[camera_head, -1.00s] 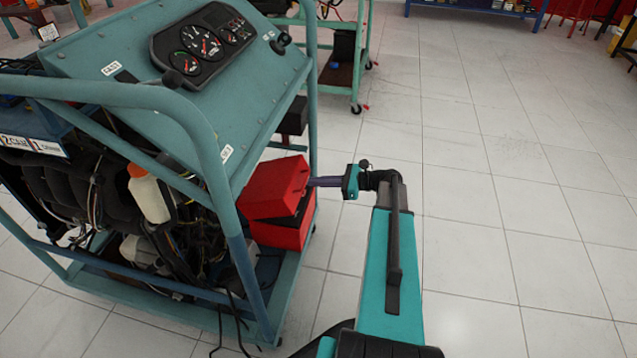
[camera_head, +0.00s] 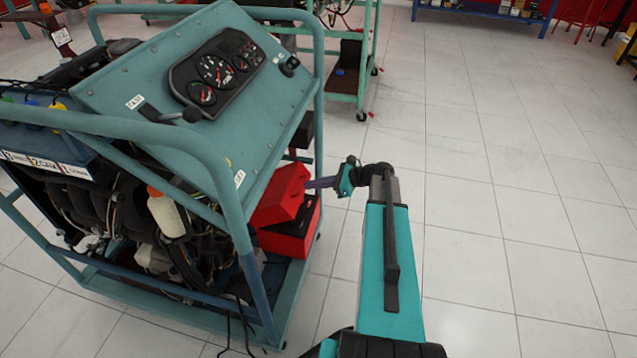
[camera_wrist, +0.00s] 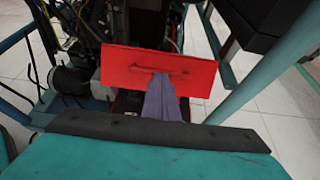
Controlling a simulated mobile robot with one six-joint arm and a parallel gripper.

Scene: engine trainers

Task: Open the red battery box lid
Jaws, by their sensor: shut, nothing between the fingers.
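The red battery box (camera_head: 290,243) sits on the lower frame of the engine trainer, at its right corner. Its red lid (camera_head: 279,194) is raised and tilted over the box, with a dark gap at the right between them. In the wrist view the lid (camera_wrist: 120,72) faces the camera as a flat red panel with a thin red handle bar (camera_wrist: 182,72). My gripper (camera_head: 309,184) reaches the lid from the right. In the wrist view its purple fingers (camera_wrist: 160,78) are together at the handle, with nothing seen gripped between them. The box's inside is hidden.
The teal trainer frame (camera_head: 232,215) rises close left of the lid, below a gauge panel (camera_head: 218,72). Black cables (camera_head: 228,318) hang at the frame's base. A teal cart (camera_head: 345,95) stands behind. The tiled floor at right is clear.

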